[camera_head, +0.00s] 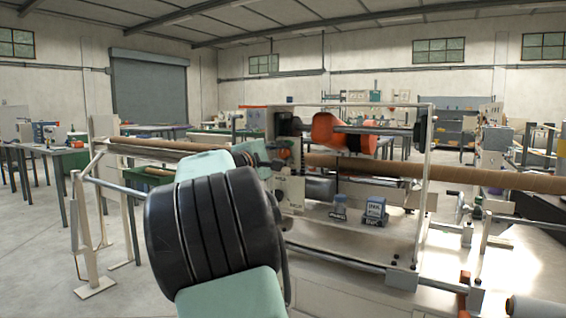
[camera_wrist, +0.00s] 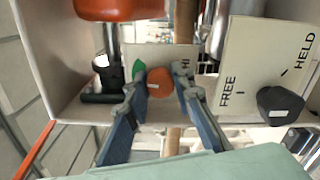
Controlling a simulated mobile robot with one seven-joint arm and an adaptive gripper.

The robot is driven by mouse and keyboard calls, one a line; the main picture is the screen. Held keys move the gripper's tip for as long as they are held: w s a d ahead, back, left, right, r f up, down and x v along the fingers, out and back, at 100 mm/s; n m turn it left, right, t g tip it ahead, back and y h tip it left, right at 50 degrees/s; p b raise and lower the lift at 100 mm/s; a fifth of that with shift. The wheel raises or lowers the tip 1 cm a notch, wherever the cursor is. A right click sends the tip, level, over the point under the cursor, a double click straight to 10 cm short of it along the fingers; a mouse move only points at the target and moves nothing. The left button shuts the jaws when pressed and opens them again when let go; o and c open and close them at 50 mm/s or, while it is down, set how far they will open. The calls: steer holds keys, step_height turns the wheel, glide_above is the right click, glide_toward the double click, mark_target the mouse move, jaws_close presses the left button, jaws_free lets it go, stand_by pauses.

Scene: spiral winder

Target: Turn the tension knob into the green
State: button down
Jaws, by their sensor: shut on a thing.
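The tension knob (camera_wrist: 160,83) is a small orange-red round knob with a pale mark, in the middle of the wrist view. It sits on a pale plate (camera_wrist: 160,55), with a green patch (camera_wrist: 139,67) to its upper left and the letters "HI" at its upper right. My gripper (camera_wrist: 160,76) has its two blue fingers on either side of the knob and is shut on it. Part of the plate's scale is hidden by the fingers.
A black knob (camera_wrist: 280,104) on a panel marked FREE and HELD (camera_wrist: 260,60) stands to the right. An orange part (camera_wrist: 110,8) is at the top. In the head view, a long brown tube (camera_head: 470,176) runs across the machine, and a pale frame (camera_head: 427,180) surrounds its middle.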

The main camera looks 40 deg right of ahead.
stand_by(0.3)
steer(key=c, duration=1.7)
jaws_free()
steer(key=shift+o, duration=0.2)
steer(key=shift+a, duration=0.1)
steer(key=v, duration=1.1)
steer(key=shift+s+a, duration=0.15)
steer(key=shift+a, duration=0.25)
